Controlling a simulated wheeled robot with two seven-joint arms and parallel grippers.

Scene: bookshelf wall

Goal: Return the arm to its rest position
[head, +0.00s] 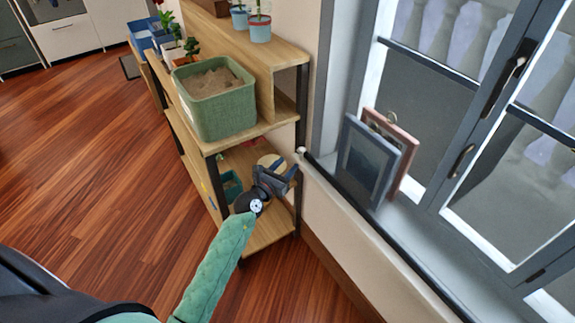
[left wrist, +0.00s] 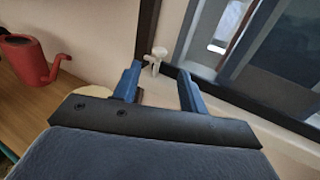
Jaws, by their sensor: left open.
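My left arm (head: 215,268), in a green sleeve, reaches up from the bottom of the head view towards the shelf. My left gripper (head: 291,171) is near the right end of the shelf, beside the wall under the window. In the left wrist view its two blue fingers (left wrist: 160,88) stand apart with nothing between them. A small white knob (left wrist: 155,56) shows beyond the fingertips, at the window's lower corner, and I cannot tell how far off it is. My right gripper is in neither view.
The wooden shelf (head: 284,50) holds a green bin (head: 213,112) and potted plants. A red watering can (left wrist: 25,62) stands left of the gripper in the wrist view. Picture frames (head: 368,160) lean on the window sill. The wooden floor (head: 85,150) at left is clear.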

